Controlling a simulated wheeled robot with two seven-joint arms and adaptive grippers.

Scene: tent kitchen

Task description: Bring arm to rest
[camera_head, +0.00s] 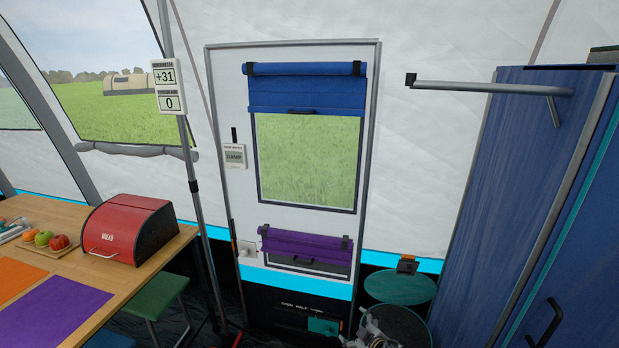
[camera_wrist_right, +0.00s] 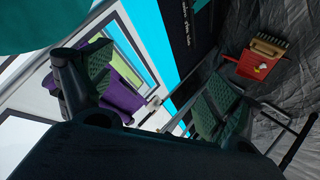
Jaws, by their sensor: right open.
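My right gripper (camera_head: 374,337) shows only in part at the bottom edge of the head view, right of the door's lower end and in front of a round green top. In the right wrist view its two dark fingers with green ridged pads (camera_wrist_right: 155,88) stand wide apart. No object lies between the pads; only the tent wall and door panel show behind them. My left gripper is in neither view.
A wooden table (camera_head: 150,262) with a red bread box (camera_head: 126,229) stands left, a green stool (camera_head: 159,296) beside it. Round green tops (camera_head: 400,286) stand right of the white door (camera_head: 222,120). A blue cabinet (camera_head: 535,190) fills the right. A red dustpan (camera_wrist_right: 250,68) shows in the wrist view.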

